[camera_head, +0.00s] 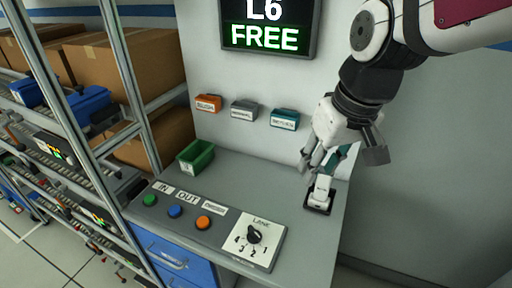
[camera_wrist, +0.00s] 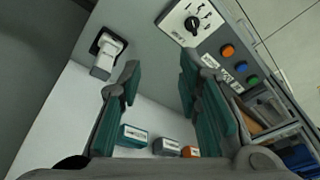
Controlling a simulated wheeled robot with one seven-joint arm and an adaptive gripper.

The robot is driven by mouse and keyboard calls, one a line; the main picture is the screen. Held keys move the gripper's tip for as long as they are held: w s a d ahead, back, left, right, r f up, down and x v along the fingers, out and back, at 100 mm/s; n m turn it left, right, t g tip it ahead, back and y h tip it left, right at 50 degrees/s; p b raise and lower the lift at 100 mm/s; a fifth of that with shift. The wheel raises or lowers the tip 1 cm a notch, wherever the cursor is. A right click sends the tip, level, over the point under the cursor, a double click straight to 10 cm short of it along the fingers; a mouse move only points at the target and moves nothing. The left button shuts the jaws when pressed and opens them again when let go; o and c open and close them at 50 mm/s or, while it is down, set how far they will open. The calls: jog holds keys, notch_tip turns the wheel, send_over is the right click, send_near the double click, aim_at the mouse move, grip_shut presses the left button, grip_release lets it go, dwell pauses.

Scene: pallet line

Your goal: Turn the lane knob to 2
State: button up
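The black lane knob (camera_head: 254,236) sits on a white plate (camera_head: 240,251) marked LANE, with numbers 1 to 4 along its near side. I cannot tell clearly which number its pointer faces. In the wrist view the knob (camera_wrist: 192,24) is at the top, beyond the fingertips. My gripper (camera_head: 325,163) is above the back right of the counter, to the right of and behind the knob, touching nothing that I can see. In the wrist view its teal fingers (camera_wrist: 158,66) are spread apart with nothing between them.
Green (camera_head: 149,200), blue (camera_head: 175,211) and orange (camera_head: 203,222) buttons line the panel left of the knob. A white handheld device (camera_head: 320,190) stands in a dark holder at right. A green bin (camera_head: 196,156) is at the back left. A screen (camera_head: 268,27) reads L6 FREE.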

jog(key=w+a+f+n+g+p, duration=0.1)
jog(key=w+a+f+n+g, duration=0.15)
jog(key=a+f, duration=0.35)
jog(key=n+h+p, duration=0.1)
send_near(253, 230)
notch_tip(253, 230, down, 9)
jog(key=shift+a+r+p, duration=0.1)
jog(key=shift+a+p, duration=0.05)
jog(key=shift+p, duration=0.3)
grip_shut()
